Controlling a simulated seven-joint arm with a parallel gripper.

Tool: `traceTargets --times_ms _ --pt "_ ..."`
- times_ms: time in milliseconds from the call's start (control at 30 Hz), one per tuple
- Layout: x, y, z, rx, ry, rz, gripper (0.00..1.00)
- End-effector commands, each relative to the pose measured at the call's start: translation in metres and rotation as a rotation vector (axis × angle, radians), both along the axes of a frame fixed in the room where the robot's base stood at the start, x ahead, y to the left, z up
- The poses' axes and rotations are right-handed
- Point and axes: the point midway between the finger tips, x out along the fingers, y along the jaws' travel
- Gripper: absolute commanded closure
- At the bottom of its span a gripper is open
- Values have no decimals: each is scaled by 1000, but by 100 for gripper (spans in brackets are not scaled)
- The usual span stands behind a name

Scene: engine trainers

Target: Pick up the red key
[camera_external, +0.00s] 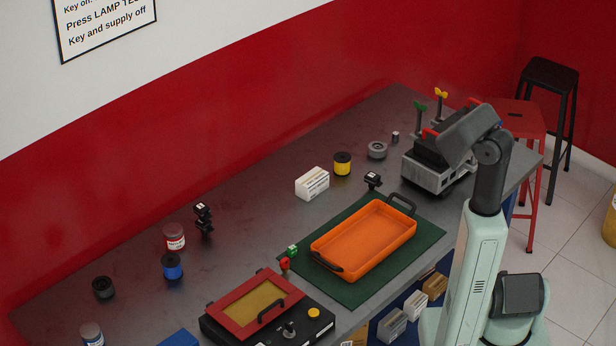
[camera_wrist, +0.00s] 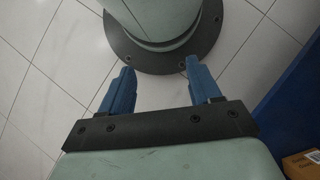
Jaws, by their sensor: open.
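A small red piece (camera_external: 284,264), which looks like the red key, stands at the back right corner of the black panel box, close to the green mat. A small green piece (camera_external: 292,250) is right behind it; at this size I cannot tell their exact shapes. A green key-like piece (camera_external: 420,107) and a yellow one (camera_external: 440,93) stand upright at the grey device at the back right. My gripper (camera_wrist: 159,65) is open and empty, with its blue fingers over the tiled floor beside my base. I cannot make out its fingers in the external view.
An orange tray (camera_external: 325,243) with black handles lies on the green mat (camera_external: 429,233). The black panel box (camera_external: 325,322) has a red-framed lid (camera_external: 232,312), a black knob and a yellow button. Spools, a jar and a white block (camera_external: 312,183) stand along the bench (camera_external: 250,215).

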Motion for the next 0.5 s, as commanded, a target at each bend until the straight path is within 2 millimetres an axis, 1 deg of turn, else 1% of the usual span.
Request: traceTargets --times_ms 33,167,400,467,500 --pt "0 0 0 0 0 0 42" --pt "0 0 0 0 0 0 55" --pt "1 0 0 -1 -1 -2 55" --pt "5 -2 -1 -6 -6 -7 55" --pt "10 -3 -1 -12 -12 -14 55"
